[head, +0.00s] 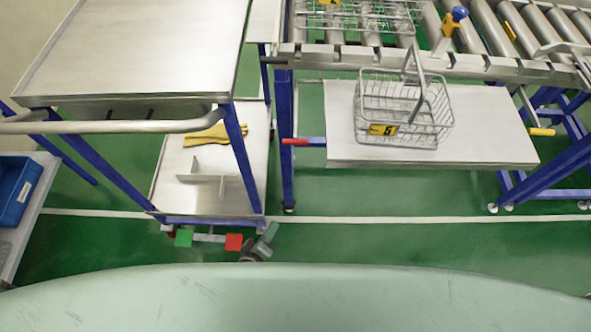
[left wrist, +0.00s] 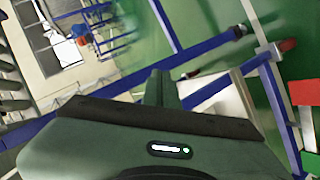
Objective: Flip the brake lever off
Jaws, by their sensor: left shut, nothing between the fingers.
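The brake lever is at the foot of the cart, low near the floor, with a green pad (head: 183,237) on its left end and a red pad (head: 233,242) on its right. In the left wrist view the red pad (left wrist: 304,91) and green pad (left wrist: 308,126) are at the right edge. My left gripper (head: 264,240) is just right of the red pad in the head view, shut and empty; I cannot tell whether it touches. Its fingers (left wrist: 160,90) point up in the wrist view, left of the pads. My right gripper is not in view.
The steel-topped cart (head: 140,45) has blue legs and a lower shelf with yellow gloves (head: 212,134). A roller conveyor (head: 480,30) stands right, with a wire basket (head: 400,110) on its shelf (head: 490,150). A blue bin (head: 15,190) is at left. Green floor is open below the conveyor shelf.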

